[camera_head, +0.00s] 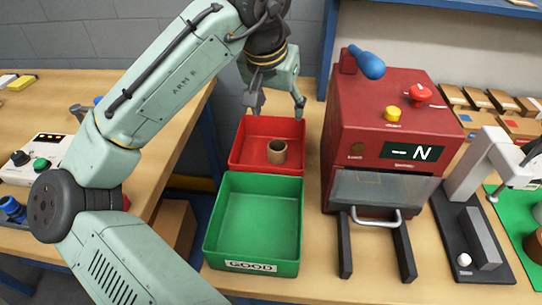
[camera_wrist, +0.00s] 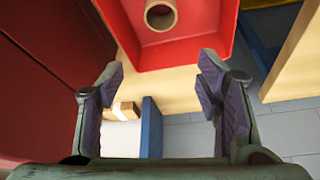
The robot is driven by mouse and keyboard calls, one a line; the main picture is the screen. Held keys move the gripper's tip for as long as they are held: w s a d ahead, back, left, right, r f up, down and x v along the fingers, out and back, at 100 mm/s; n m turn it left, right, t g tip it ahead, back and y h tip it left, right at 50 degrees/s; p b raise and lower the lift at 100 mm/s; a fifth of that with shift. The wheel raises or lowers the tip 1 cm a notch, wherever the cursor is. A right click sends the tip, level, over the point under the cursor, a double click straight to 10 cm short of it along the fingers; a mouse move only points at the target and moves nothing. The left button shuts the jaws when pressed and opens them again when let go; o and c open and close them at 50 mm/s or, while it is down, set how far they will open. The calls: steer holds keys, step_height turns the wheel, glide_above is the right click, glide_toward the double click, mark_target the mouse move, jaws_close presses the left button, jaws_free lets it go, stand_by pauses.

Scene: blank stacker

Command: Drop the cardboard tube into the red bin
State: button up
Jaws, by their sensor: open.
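The cardboard tube (camera_head: 277,151) is a short brown ring standing inside the red bin (camera_head: 240,160), near its middle. In the wrist view the tube (camera_wrist: 160,16) shows at the top edge, partly cut off, on the floor of the red bin (camera_wrist: 224,30). My gripper (camera_head: 278,105) hangs above the back of the red bin with its fingers spread. In the wrist view my gripper (camera_wrist: 160,85) has its two purple-padded fingers wide apart with nothing between them, clear of the tube.
A green bin (camera_head: 255,220) labelled GOOD stands in front of the red bin. A red machine (camera_head: 385,130) with a blue-knobbed lever and a clear front guard stands close to the right. A press-like stand (camera_head: 470,200) is farther right.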

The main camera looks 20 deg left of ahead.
steer(key=v, duration=1.2)
steer(key=shift+s, duration=0.1)
